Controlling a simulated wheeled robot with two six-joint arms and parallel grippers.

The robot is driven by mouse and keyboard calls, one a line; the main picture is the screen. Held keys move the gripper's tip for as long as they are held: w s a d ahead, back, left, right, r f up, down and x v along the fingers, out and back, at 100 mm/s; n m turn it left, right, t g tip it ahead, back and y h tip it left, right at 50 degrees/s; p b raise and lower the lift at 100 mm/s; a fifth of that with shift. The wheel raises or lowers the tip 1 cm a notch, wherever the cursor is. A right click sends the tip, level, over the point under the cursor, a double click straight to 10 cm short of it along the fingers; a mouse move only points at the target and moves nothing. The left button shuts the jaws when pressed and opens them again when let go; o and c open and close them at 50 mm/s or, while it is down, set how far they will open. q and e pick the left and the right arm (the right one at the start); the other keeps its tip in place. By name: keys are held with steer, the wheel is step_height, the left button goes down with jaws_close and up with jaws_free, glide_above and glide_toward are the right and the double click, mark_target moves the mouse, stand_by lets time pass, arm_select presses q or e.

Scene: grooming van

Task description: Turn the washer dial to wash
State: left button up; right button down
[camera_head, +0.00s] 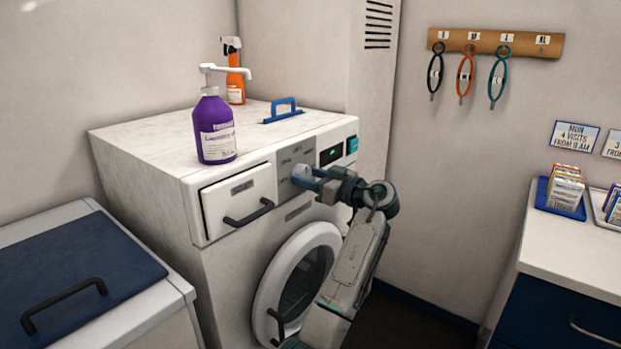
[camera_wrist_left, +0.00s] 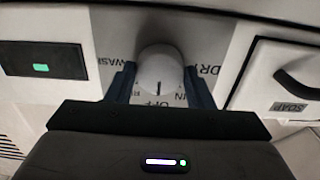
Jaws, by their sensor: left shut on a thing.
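The white washer dial (camera_head: 300,171) is on the grey control panel of the white washer (camera_head: 215,275). In the left wrist view the dial (camera_wrist_left: 160,70) is a round white knob with a short dark mark on its lower side, toward the printed OFF. WASH is printed at its upper left and DRY at its upper right; other lettering is partly hidden. My left gripper (camera_head: 308,177) is shut on the dial, with blue fingers on both sides of it in the left wrist view (camera_wrist_left: 160,85). My right gripper is out of view.
A soap drawer (camera_head: 237,200) with a dark handle is left of the dial. A lit display (camera_head: 331,154) is to its right. The round door (camera_head: 270,285) is below. A purple pump bottle (camera_head: 215,130), an orange spray bottle (camera_head: 235,85) and a blue handled item (camera_head: 284,112) stand on top.

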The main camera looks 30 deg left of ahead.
arm_select(q)
steer(key=shift+m, duration=0.9)
steer(key=m+p, duration=0.3)
steer(key=m, duration=0.2)
steer(key=shift+r, duration=0.1)
steer(key=m+p, duration=0.4)
steer(key=m, duration=0.1)
steer(key=shift+r+m, duration=0.1)
steer(key=shift+m, duration=0.3)
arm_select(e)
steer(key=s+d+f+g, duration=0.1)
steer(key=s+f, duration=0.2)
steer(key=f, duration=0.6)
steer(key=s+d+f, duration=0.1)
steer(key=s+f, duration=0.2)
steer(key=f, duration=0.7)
arm_select(q)
steer(key=shift+m+p, duration=1.05)
steer(key=shift+m, duration=0.15)
steer(key=m+p, duration=0.2)
steer(key=shift+m, duration=0.3)
steer(key=shift+f+p, duration=0.2)
steer(key=shift+p, duration=0.1)
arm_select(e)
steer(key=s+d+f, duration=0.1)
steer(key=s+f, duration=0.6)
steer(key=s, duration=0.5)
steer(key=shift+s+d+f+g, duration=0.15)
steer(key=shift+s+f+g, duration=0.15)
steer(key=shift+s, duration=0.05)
